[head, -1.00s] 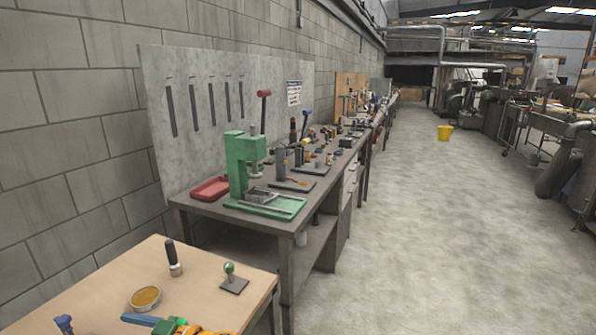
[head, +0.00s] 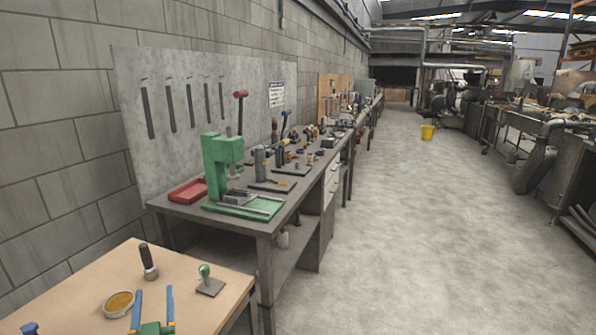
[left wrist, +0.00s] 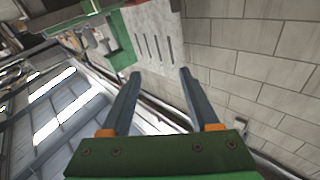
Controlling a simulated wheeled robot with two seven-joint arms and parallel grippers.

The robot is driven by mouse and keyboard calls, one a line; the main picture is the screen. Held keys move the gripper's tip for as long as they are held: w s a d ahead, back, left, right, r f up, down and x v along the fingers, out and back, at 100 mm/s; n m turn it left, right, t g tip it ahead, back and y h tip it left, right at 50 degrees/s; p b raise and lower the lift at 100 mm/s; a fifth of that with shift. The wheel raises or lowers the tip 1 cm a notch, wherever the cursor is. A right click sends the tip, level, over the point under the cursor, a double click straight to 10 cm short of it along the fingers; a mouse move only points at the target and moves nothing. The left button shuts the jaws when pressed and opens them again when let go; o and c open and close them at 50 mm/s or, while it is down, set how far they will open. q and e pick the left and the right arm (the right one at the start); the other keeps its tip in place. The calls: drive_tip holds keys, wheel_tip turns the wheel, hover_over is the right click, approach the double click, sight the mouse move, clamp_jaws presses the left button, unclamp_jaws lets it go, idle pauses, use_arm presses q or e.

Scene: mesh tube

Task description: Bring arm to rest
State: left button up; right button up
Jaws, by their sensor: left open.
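My left gripper (head: 154,292) shows at the bottom edge of the head view, in front of the light wooden table (head: 75,290). Its two blue fingers stand apart, point upward and hold nothing. In the left wrist view the left gripper (left wrist: 160,73) also has its fingers spread, with empty space between them. That view is tilted and shows the block wall (left wrist: 255,60) and the slotted grey panel (left wrist: 150,35).
On the wooden table are a round dish (head: 118,304), a dark-handled tool (head: 148,262) and a green-knobbed plate (head: 209,286). Behind stands a workbench (head: 275,222) with a green press (head: 221,165) and a red tray (head: 187,191).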

use_arm(q)
drive_tip(key=s+d+f+m+g+h, duration=0.55)
drive_tip(key=s+d+f+h, duration=0.3)
drive_tip(key=d+f, duration=0.3)
drive_tip(key=s+d+f+g, duration=0.2)
drive_tip(key=s+d+g, duration=0.15)
drive_tip(key=s, duration=0.55)
drive_tip(key=s+d+f+g, duration=0.25)
drive_tip(key=s+g, duration=0.25)
drive_tip(key=s, duration=0.5)
wheel_tip(320, 180, down, 12)
drive_tip(key=s+a+f+g, duration=0.2)
drive_tip(key=s+f, duration=1.2)
drive_tip(key=f, duration=0.1)
drive_tip(key=shift+s+a+f+m+h, duration=0.25)
drive_tip(key=shift+m+h, duration=0.1)
drive_tip(key=shift+m, duration=0.1)
